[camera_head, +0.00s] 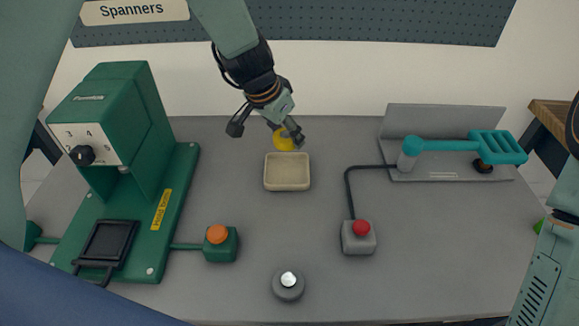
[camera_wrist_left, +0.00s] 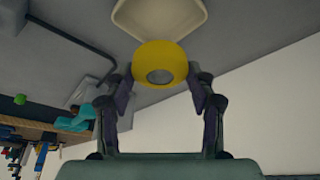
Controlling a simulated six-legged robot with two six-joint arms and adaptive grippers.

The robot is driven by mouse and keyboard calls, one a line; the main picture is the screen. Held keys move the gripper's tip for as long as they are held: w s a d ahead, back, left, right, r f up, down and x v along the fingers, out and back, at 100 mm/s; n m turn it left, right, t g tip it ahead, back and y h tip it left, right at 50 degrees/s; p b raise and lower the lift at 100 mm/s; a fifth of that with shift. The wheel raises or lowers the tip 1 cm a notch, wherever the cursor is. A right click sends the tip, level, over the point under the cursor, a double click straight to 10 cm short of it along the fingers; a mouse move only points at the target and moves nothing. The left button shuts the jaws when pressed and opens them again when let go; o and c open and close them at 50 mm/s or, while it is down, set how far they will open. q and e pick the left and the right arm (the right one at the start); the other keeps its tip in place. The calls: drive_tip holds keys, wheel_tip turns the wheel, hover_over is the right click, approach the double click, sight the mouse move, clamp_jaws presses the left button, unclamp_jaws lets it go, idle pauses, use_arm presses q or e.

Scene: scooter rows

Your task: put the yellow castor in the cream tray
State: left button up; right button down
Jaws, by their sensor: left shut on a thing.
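The yellow castor (camera_head: 284,141) is between the fingers of my left gripper (camera_head: 266,131), at the far edge of the cream tray in the head view. In the left wrist view the castor (camera_wrist_left: 160,64) is a yellow round body with a grey centre, and the fingers of my left gripper (camera_wrist_left: 160,92) are shut on it from both sides. The empty cream tray (camera_head: 287,186) is a shallow, rounded square on the grey table. It also shows just past the castor in the left wrist view (camera_wrist_left: 190,25). My right gripper is not in view.
A green press (camera_head: 110,150) with an orange button (camera_head: 217,234) stands at the left. A grey box with a red button (camera_head: 360,235) and a teal-handled tool (camera_head: 450,146) on a grey plate are to the right. A grey knob (camera_head: 288,284) sits at the front.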

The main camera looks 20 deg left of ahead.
use_arm(q)
drive_tip(key=shift+w+d, duration=0.1)
drive_tip(key=shift+d, duration=0.05)
drive_tip(key=b, duration=0.2)
hover_over(291, 171)
drive_tip(key=s, duration=0.1)
drive_tip(key=f, duration=0.3)
drive_tip(key=a+f, duration=0.1)
drive_tip(key=f, duration=0.1)
drive_tip(key=shift+f, duration=0.6)
drive_tip(key=f, duration=0.2)
drive_tip(key=f+b, duration=0.1)
drive_tip(key=shift+s+d, duration=0.15)
drive_tip(key=shift+s, duration=0.1)
drive_tip(key=shift+f, duration=0.2)
drive_tip(key=shift+w+f, duration=0.15)
drive_tip(key=shift+w, duration=0.15)
drive_tip(key=shift+s+f+b, duration=0.1)
drive_tip(key=shift+s+b, duration=0.1)
drive_tip(key=shift+b, duration=0.25)
drive_tip(key=o, duration=1)
drive_tip(key=shift+c, duration=0.2)
drive_tip(key=o, duration=0.4)
drive_tip(key=shift+w+f, duration=0.1)
drive_tip(key=shift+w, duration=0.05)
